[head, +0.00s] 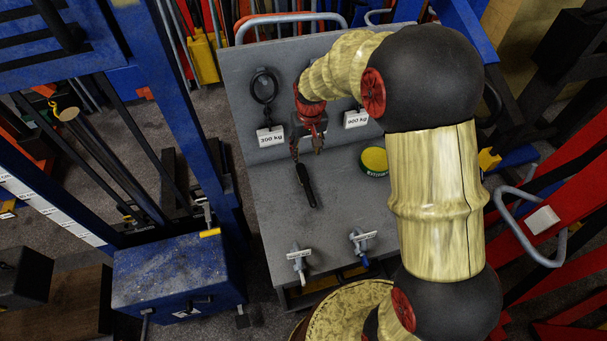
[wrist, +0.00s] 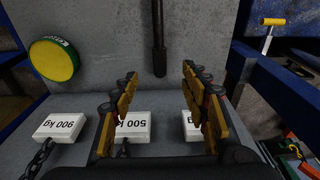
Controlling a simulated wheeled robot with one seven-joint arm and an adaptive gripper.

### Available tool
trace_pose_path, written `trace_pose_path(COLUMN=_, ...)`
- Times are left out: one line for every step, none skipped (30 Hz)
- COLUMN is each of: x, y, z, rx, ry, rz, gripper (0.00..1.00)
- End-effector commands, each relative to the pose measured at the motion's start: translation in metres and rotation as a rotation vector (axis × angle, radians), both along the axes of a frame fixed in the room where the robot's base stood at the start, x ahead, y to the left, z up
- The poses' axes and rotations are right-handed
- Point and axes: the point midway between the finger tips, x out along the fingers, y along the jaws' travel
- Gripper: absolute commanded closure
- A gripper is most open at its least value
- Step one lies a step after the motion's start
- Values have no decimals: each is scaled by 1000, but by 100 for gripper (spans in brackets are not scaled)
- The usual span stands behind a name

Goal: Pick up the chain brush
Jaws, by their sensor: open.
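A slim black object, which looks like the chain brush (head: 307,188), lies on the grey bench surface (head: 345,220) in the head view. In the wrist view the brush (wrist: 159,38) comes in from the top edge, and its near end lies between the lines of my fingers. My gripper (head: 308,148) is open, just above the brush's upper end in the head view. In the wrist view my gripper (wrist: 159,76) has its fingers spread to either side with nothing between them. I cannot tell the exact height of the fingers above the bench.
A yellow and green round tin (head: 374,161) sits right of the brush. White weight tags (head: 270,136) with dark chains are at the back panel. Two grey clamp-like handles (head: 298,258) stand at the front edge. A blue frame (head: 185,100) rises at left. Bench around the brush is clear.

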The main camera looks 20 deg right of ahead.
Motion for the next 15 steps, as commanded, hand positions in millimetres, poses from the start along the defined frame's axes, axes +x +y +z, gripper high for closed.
trace_pose_path(x=6, y=0, z=-17, rx=0, ry=25, rz=0, gripper=55)
trace_pose_path(x=10, y=0, z=-27, rx=0, ry=35, rz=0, gripper=55)
trace_pose_path(x=15, y=0, z=-41, rx=0, ry=49, rz=0, gripper=55)
trace_pose_path(x=17, y=0, z=-51, rx=0, ry=59, rz=0, gripper=55)
trace_pose_path(x=19, y=0, z=-61, rx=0, ry=67, rz=0, gripper=55)
trace_pose_path(x=22, y=1, z=-73, rx=0, ry=77, rz=0, gripper=55)
trace_pose_path(x=23, y=1, z=-82, rx=0, ry=85, rz=0, gripper=55)
trace_pose_path(x=24, y=1, z=-89, rx=0, ry=92, rz=0, gripper=55)
trace_pose_path(x=25, y=1, z=-98, rx=0, ry=100, rz=0, gripper=55)
trace_pose_path(x=26, y=1, z=-104, rx=0, ry=104, rz=0, gripper=55)
trace_pose_path(x=26, y=1, z=-110, rx=0, ry=108, rz=0, gripper=55)
trace_pose_path(x=27, y=1, z=-115, rx=0, ry=112, rz=0, gripper=55)
trace_pose_path(x=28, y=1, z=-118, rx=0, ry=114, rz=0, gripper=55)
trace_pose_path(x=28, y=1, z=-122, rx=0, ry=116, rz=0, gripper=55)
trace_pose_path(x=27, y=1, z=-126, rx=0, ry=119, rz=0, gripper=55)
